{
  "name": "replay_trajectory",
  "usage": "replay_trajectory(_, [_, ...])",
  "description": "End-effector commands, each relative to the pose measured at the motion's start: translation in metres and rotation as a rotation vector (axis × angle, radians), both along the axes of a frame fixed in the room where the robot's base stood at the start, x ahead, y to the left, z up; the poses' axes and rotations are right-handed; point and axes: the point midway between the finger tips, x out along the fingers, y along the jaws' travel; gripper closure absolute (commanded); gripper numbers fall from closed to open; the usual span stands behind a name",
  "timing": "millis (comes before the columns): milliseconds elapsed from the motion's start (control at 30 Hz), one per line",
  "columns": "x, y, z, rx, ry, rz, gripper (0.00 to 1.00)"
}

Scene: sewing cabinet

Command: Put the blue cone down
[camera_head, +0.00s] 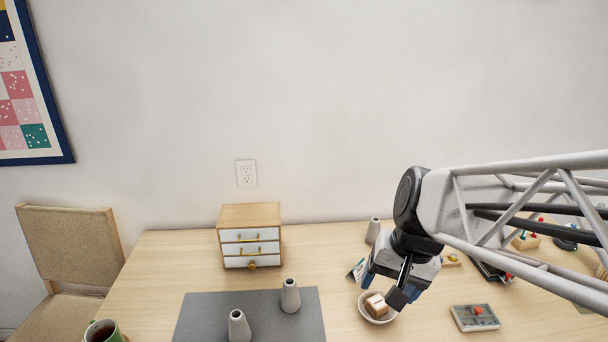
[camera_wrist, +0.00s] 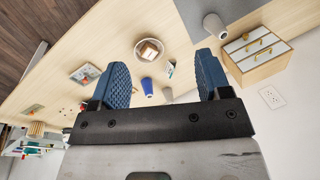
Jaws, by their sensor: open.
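The blue cone (camera_wrist: 147,86) stands on the table in the wrist view, between the bowl and my gripper. It is apart from both fingers. My gripper (camera_wrist: 163,66) is open, with its two blue ridged fingers wide apart and nothing held between them. In the head view my gripper (camera_head: 389,284) hangs over the table's right half, beside the bowl. I cannot make out the blue cone in the head view; my gripper seems to hide it.
A white bowl (camera_head: 363,310) with a wooden block is near my gripper. Grey cones stand on the grey mat (camera_head: 200,309) and at the back (camera_head: 373,230). A small drawer cabinet (camera_head: 250,214) stands at the wall. A grey tray (camera_head: 474,322) lies right.

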Motion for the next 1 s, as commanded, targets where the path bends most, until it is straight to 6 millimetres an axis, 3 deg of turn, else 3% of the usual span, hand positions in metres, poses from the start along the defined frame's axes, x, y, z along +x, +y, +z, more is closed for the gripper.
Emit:
replay_trajectory(133, [-0.030, 0.003, 0.009, -0.110, -0.064, 0.135, 0.29])
replay_trajectory(333, [-0.053, 0.002, 0.015, -0.216, -0.120, 0.258, 0.29])
replay_trajectory(1000, [-0.061, 0.000, 0.017, -0.251, -0.137, 0.298, 0.29])
